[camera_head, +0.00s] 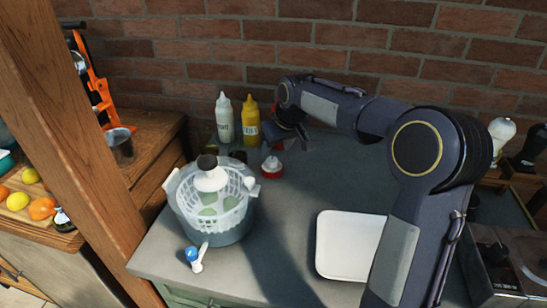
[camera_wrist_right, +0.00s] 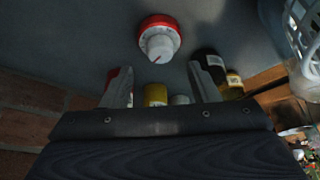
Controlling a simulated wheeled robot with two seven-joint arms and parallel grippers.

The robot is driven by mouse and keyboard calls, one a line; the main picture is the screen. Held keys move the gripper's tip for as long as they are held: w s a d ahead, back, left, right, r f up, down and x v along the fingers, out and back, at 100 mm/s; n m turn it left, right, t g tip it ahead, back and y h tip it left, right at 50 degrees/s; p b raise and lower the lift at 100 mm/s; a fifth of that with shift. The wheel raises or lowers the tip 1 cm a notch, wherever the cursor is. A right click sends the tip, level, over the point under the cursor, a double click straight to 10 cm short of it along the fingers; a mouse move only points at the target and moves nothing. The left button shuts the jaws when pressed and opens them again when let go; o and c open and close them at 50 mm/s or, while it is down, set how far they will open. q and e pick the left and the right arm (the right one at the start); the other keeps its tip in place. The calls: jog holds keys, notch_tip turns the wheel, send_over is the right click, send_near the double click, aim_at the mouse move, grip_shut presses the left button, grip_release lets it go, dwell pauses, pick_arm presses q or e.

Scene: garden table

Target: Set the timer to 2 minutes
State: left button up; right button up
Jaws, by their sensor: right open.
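The timer (camera_head: 272,167) is a small round thing with a red base and a white knob on top. It stands on the grey counter behind and right of the salad spinner. My left gripper is not in view.
A salad spinner (camera_head: 217,228) stands left of the timer. White (camera_head: 224,122) and yellow (camera_head: 250,122) squeeze bottles stand by the brick wall. A white tray (camera_head: 345,262) lies at the front right. A blue-and-white utensil (camera_head: 194,258) lies in front of the spinner.

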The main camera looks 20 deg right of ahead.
aim_at(272, 159)
jog(key=shift+x, duration=2.75)
jog(key=c, duration=1)
jog(key=shift+m, duration=0.3)
jog(key=shift+a+m+h, duration=0.15)
jog(key=shift+m+h, duration=0.45)
jog(key=shift+m, duration=0.6)
jog(key=shift+m+g+h, duration=0.3)
jog(key=shift+m+h, duration=0.4)
jog(key=shift+m, duration=1.3)
